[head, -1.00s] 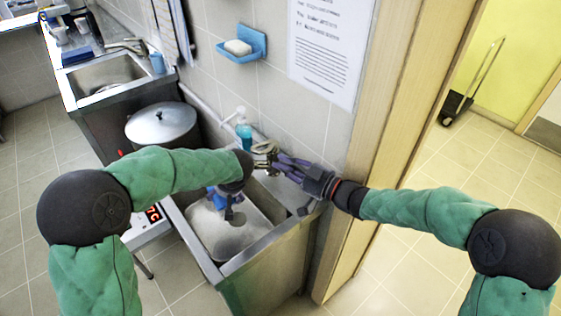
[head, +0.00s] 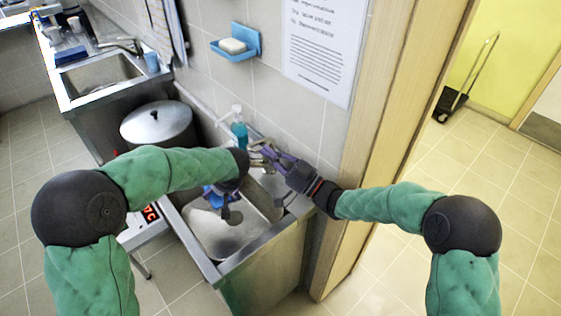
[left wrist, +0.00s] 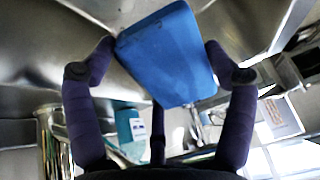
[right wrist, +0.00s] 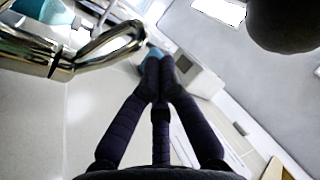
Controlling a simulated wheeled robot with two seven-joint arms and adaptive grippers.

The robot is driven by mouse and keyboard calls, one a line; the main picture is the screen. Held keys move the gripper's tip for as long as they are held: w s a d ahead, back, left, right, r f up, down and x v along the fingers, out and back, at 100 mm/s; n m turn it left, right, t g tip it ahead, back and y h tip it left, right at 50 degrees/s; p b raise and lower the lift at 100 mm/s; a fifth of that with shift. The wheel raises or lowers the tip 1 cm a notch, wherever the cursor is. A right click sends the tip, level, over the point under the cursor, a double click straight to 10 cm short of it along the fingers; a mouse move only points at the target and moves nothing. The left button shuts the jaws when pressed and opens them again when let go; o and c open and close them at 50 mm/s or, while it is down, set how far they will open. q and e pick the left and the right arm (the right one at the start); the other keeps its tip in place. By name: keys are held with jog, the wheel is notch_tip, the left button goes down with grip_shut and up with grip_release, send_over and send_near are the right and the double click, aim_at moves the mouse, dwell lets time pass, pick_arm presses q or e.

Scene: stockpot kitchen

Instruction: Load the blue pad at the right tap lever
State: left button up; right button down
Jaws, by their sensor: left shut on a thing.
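The blue pad (left wrist: 168,55) is held between the two fingers of my left gripper (left wrist: 160,68), which is shut on it. In the head view my left gripper (head: 214,196) is low over the sink basin, and the wrist hides most of the pad. The chrome tap (head: 258,158) stands at the back of the sink, partly hidden by my grippers. Its looped lever (right wrist: 112,38) shows in the right wrist view. My right gripper (right wrist: 159,62) has its fingertips together just right of the lever; contact cannot be told. It also shows beside the tap in the head view (head: 262,153).
A soap bottle (head: 240,130) stands behind the tap. A lidded stockpot (head: 157,125) is left of the sink (head: 262,254). A blue soap dish (head: 236,44) is on the wall. A wooden door frame (head: 375,150) rises close to the right; open floor lies beyond.

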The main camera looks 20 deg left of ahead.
jog(key=shift+x, duration=1.75)
jog(key=shift+f, duration=0.1)
jog(key=shift+s+f+n+g, duration=0.3)
jog(key=shift+f+n+g, duration=0.15)
jog(key=shift+f, duration=0.2)
